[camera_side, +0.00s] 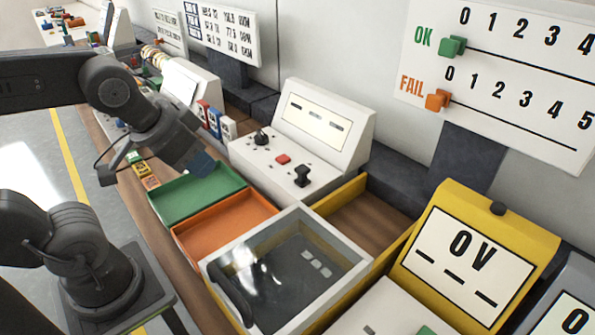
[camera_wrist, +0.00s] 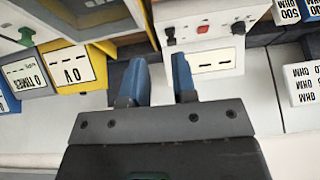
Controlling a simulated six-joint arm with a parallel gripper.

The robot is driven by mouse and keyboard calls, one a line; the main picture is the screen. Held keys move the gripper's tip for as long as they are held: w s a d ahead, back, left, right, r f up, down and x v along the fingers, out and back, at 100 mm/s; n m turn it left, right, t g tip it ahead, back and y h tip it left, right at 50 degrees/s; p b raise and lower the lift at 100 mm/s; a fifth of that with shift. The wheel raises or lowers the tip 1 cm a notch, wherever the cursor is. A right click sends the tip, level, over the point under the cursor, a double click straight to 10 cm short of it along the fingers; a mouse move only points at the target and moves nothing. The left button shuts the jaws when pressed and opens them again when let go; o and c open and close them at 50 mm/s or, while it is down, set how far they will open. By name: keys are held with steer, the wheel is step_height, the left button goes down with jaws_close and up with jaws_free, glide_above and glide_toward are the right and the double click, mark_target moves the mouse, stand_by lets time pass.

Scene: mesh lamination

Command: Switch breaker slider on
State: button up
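No part in view is labelled as the breaker slider, so I cannot tell which it is. A white console (camera_side: 322,118) stands at mid-picture in the side view. It has a black knob (camera_side: 261,138), a red button (camera_side: 283,158) and a black lever (camera_side: 302,175). Its screen shows only dashes. My gripper (camera_side: 202,164) is above and behind the green tray, left of the console in the side view. In the wrist view my gripper's blue fingers (camera_wrist: 160,78) are apart with nothing between them. The console's red button (camera_wrist: 203,29) shows beyond the fingers there.
A green tray (camera_side: 190,212), an orange tray (camera_side: 183,241) and a glass-lidded box (camera_side: 352,258) stand in front. A yellow unit (camera_side: 530,235) reads "0V". Red, blue and white blocks (camera_side: 228,130) stand beside the console. An OK/FAIL board (camera_side: 560,105) hangs on the wall.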

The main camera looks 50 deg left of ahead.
steer(key=w+a+t+y, duration=0.1)
steer(key=w+a, duration=0.1)
steer(key=w+a+r+m+t+y, duration=0.1)
steer(key=w+a, duration=0.1)
steer(key=w, duration=0.1)
steer(key=w+a+r+t+y, duration=0.1)
steer(key=w+a+t, duration=0.1)
steer(key=w, duration=0.1)
steer(key=shift+w+a+m+y, duration=0.1)
steer(key=shift+a+m+y, duration=0.25)
steer(key=shift+m+y, duration=0.05)
jaws_close()
steer(key=w+m+t+h, duration=0.2)
steer(key=w+m+t, duration=0.1)
steer(key=w+m, duration=0.25)
step_height(320, 180, down, 8)
steer(key=s+m+g+h, duration=0.2)
steer(key=m+g+h, duration=0.4)
steer(key=m, duration=0.3)
steer(key=shift+d+f+g+h, duration=0.25)
steer(key=shift+g+h, duration=0.15)
steer(key=shift+g, duration=0.2)
steer(key=shift+m, duration=0.25)
